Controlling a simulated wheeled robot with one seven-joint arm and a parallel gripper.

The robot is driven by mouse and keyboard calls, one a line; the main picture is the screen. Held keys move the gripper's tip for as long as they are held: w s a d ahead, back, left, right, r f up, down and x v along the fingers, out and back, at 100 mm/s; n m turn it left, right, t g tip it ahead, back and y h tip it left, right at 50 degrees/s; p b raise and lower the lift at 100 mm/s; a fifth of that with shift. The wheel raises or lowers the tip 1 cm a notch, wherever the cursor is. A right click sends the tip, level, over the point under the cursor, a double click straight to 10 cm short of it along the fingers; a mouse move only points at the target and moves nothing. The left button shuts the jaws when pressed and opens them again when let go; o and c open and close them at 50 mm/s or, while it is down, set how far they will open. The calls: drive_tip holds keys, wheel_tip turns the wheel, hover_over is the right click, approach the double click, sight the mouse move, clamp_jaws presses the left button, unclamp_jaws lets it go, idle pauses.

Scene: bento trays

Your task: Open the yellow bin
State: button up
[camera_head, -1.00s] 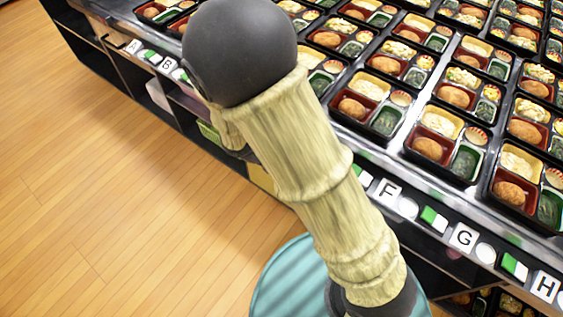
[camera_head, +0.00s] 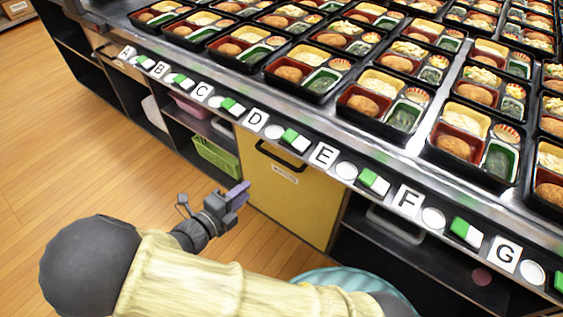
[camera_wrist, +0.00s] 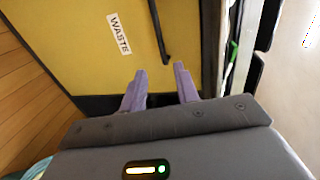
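The yellow bin (camera_head: 312,205) is set under the counter and shut, with a black handle (camera_head: 281,155) near its top and a small white label. In the wrist view its yellow front (camera_wrist: 85,60) fills the upper left, with a "WASTE" label and the black handle (camera_wrist: 160,35). My gripper (camera_head: 240,193) is in front of the bin's left side, apart from the handle. In the wrist view the two purple fingers (camera_wrist: 161,78) are spread with nothing between them, and the handle lies just beyond them.
The counter's metal edge (camera_head: 330,128), lettered A to G, runs above the bin. Bento trays (camera_head: 390,108) cover the counter. A green basket (camera_head: 217,158) sits on a shelf left of the bin. An open shelf is on its right. The wooden floor is clear at left.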

sight(280, 162)
drive_tip(key=b+x, duration=0.6)
drive_tip(key=x, duration=1.1)
drive_tip(key=shift+w+d, duration=0.1)
drive_tip(key=shift+w, duration=0.15)
drive_tip(key=shift+c, duration=0.2)
clamp_jaws()
